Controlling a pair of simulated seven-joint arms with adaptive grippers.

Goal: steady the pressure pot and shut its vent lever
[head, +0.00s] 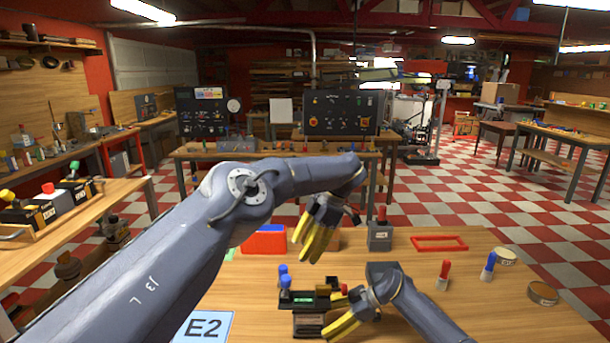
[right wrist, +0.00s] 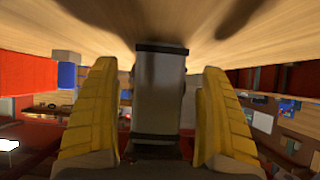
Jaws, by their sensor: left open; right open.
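A squat grey unit with black bands, which I take to be the pressure pot (head: 308,325), stands upright near the table's front. Its dark top carries a green panel, blue knobs (head: 283,275) and a red knob at its right; I cannot tell which part is the vent lever. In the right wrist view its grey body (right wrist: 160,95) shows between the yellow fingers, with gaps on both sides. My right gripper (head: 332,332) is open around or just before it. My left gripper (head: 307,247) is open and empty, above the table behind the unit.
A grey box with a red knob (head: 380,236), a red tray (head: 264,241) and a red frame (head: 438,243) lie farther back. Red (head: 444,274) and blue (head: 488,266) handled pieces and round discs (head: 543,292) stand at right. An E2 card (head: 204,328) lies front left. The front right is clear.

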